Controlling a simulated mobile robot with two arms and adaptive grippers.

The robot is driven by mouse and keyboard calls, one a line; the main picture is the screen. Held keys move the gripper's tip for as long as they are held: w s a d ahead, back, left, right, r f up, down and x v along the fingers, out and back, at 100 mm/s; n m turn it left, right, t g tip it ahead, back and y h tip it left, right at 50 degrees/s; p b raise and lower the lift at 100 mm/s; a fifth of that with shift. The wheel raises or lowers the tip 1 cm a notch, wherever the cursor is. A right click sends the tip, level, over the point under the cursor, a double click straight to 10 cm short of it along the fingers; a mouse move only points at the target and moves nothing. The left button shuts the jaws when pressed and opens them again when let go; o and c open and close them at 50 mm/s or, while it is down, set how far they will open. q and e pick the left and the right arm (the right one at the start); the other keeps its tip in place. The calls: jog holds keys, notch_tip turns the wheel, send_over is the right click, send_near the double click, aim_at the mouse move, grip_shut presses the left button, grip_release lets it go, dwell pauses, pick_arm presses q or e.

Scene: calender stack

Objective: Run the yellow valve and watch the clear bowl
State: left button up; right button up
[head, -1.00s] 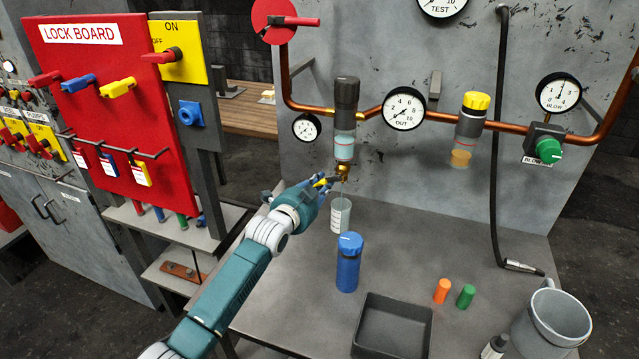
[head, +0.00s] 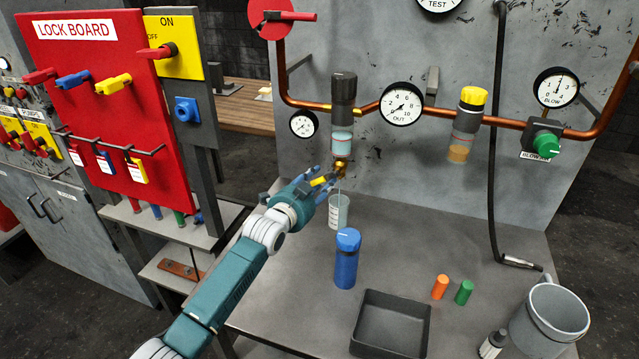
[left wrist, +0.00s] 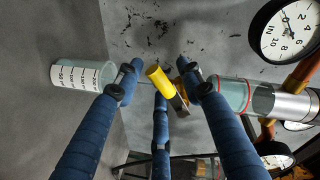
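The yellow valve handle (head: 319,181) sits on a brass drain under the clear bowl (head: 342,144) of the black-topped filter. In the left wrist view the yellow handle (left wrist: 160,80) lies between the blue fingers of my left gripper (left wrist: 159,72), with gaps showing at its sides. My left gripper (head: 322,183) is open around the handle. The clear bowl (left wrist: 233,95) holds pale blue liquid and has red ring marks; its exact level is hard to read. A thin pale stream drops from the drain to a graduated beaker (head: 339,212). My right gripper is out of view.
A blue bottle (head: 347,258) and a dark tray (head: 390,325) stand in front on the bench. Orange (head: 440,287) and green (head: 464,292) cylinders and a grey mug (head: 551,318) are at right. A yellow-capped unit (head: 468,125) hangs on the copper pipe.

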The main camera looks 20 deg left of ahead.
pick_arm(q)
jog(key=v, duration=1.2)
dwell(6.8)
